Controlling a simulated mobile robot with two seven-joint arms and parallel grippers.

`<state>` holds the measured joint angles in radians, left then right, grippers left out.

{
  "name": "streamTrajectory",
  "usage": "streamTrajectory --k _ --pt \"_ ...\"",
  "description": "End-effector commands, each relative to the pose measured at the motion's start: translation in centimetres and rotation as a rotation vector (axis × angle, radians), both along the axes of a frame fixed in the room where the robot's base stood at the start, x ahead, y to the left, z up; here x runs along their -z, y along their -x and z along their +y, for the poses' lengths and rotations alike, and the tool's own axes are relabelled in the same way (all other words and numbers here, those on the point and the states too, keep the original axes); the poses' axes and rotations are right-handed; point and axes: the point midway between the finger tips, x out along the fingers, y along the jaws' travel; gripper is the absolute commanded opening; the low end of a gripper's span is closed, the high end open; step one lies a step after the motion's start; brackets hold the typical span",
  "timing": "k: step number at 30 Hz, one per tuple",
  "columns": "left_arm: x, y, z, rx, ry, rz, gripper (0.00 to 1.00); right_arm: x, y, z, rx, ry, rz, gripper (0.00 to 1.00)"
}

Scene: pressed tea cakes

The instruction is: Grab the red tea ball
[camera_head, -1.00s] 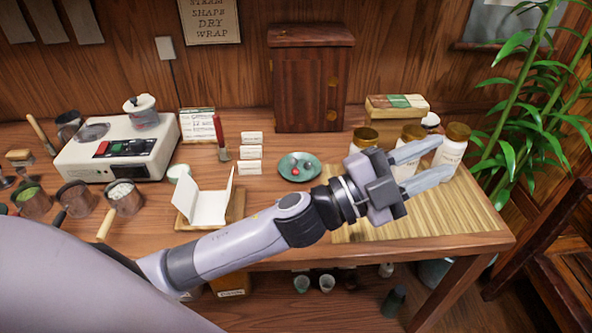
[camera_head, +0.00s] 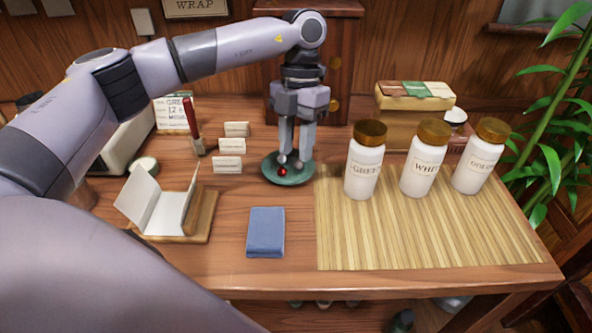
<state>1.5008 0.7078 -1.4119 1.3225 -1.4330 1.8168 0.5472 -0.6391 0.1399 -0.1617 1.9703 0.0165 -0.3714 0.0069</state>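The red tea ball (camera_head: 283,172) lies on a small green dish (camera_head: 288,181) on the table. My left gripper (camera_head: 293,160) points straight down over the dish. Its two fingers are apart, with a gap between them. The tips are low, near the dish, and the ball shows just in front of the left-hand fingertip. I cannot tell whether the finger touches the ball. The fingers hide the back of the dish. My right gripper is not in view.
A blue folded cloth (camera_head: 266,232) lies in front of the dish. White jars with brown lids (camera_head: 361,170) stand on a bamboo mat (camera_head: 420,235) to the right. Small white cards (camera_head: 229,146) and a wooden stand with white paper (camera_head: 165,208) are to the left.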

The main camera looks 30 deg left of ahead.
Motion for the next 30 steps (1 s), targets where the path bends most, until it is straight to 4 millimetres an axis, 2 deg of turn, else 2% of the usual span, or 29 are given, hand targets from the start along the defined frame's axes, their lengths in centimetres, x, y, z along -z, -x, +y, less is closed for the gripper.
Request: streamTrajectory --k 1,3,6,11,17,21,29,30 --pt "-0.1 -0.1 1.3 -0.018 -0.045 0.005 0.35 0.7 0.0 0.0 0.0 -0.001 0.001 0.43" --pt "-0.4 0.0 2.6 -0.035 -0.087 0.018 0.35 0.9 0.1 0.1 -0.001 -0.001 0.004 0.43" --pt "-0.2 0.3 3.3 -0.046 -0.115 0.027 0.35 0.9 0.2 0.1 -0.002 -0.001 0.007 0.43" --pt "1.4 0.5 3.3 -0.045 -0.116 0.03 0.35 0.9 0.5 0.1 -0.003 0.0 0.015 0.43" --pt "4.4 0.2 3.2 -0.045 -0.114 0.03 0.35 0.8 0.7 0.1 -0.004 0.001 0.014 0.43" --pt "6.0 0.7 3.2 -0.044 -0.113 0.028 0.35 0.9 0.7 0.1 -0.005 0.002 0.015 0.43" --pt "6.4 0.7 3.2 -0.044 -0.112 0.026 0.35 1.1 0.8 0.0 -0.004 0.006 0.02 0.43" --pt "6.4 0.7 3.2 -0.044 -0.111 0.026 0.32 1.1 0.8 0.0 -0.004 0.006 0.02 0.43"
